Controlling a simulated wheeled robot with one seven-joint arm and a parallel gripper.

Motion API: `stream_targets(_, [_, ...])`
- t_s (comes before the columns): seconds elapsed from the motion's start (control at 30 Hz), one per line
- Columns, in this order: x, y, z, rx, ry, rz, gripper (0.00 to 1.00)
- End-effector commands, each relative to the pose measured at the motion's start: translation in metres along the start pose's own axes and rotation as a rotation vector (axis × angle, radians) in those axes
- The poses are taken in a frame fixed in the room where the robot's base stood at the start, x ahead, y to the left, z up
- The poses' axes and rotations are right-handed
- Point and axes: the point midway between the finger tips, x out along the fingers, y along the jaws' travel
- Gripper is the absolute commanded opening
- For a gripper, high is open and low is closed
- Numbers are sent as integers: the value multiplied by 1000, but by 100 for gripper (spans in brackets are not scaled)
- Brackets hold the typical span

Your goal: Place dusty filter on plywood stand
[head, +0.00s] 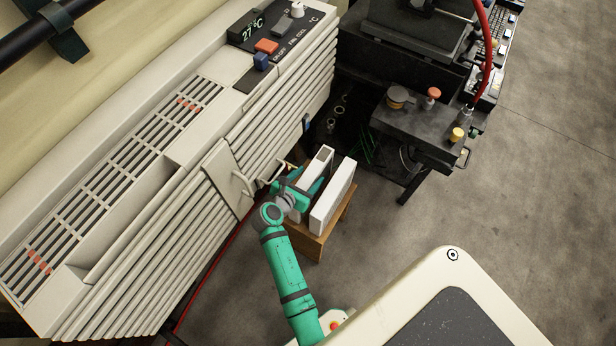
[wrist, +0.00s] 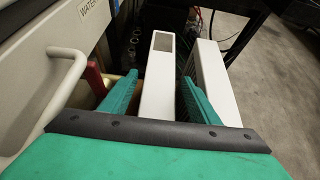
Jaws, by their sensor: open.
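Two white slab-shaped filters stand on edge, side by side, over the plywood stand (head: 318,246). The left filter (head: 317,167) has a dark grey-brown patch at its far end, also clear in the wrist view (wrist: 157,85). The right filter (head: 333,196) looks plain white; it also shows in the wrist view (wrist: 216,80). I cannot tell for sure which one is dusty. My gripper (head: 300,186) is open, with one green finger on each side of the left filter. In the wrist view, its right finger (wrist: 160,78) sits in the gap between the filters. The left filter's base is hidden.
The large beige air unit (head: 235,150) stands close on the left, with an open panel and handle (head: 238,180) near my gripper. A dark workbench (head: 420,135) with knobs stands behind. A red hose (head: 215,250) runs along the floor. Floor at right is clear.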

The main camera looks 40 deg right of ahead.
Motion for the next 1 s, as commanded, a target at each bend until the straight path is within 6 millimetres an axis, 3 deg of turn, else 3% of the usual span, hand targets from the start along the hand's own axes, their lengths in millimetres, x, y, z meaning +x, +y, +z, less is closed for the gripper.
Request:
stream_targets(0.17, [-15, 0, 1, 0, -1, 1, 56])
stream_targets(0.53, [-68, 0, 1, 0, 0, 2, 56])
stream_targets(1.0, [-76, 1, 1, -1, 0, 2, 56])
